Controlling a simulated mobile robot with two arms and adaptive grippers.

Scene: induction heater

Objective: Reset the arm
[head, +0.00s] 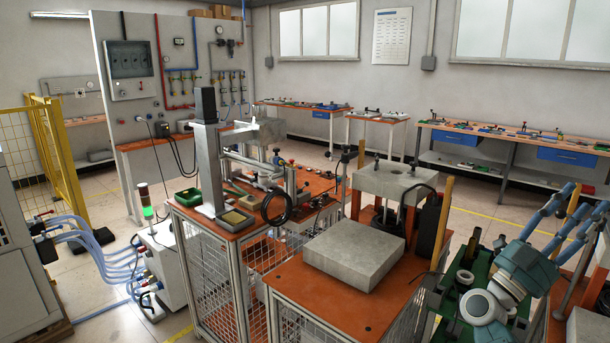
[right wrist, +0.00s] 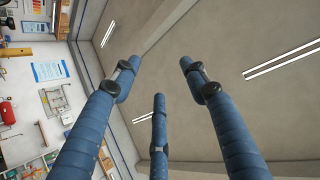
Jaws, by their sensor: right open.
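My right gripper (head: 582,202) is at the right edge of the head view, with its blue fingers raised above the wrist. In the right wrist view the gripper (right wrist: 159,74) has its three blue fingers spread apart, with nothing between them. Behind the fingers are the ceiling and part of a wall, so the wrist camera looks upward. My right arm's grey and white joint rises at the lower right of the head view. My left gripper is in neither view.
An orange bench (head: 322,295) with a grey block (head: 355,252) stands in front, left of my right arm. A press-like fixture (head: 395,182) stands behind the block. A second bench with a metal column (head: 207,165) is further left. A yellow fence (head: 55,150) stands far left.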

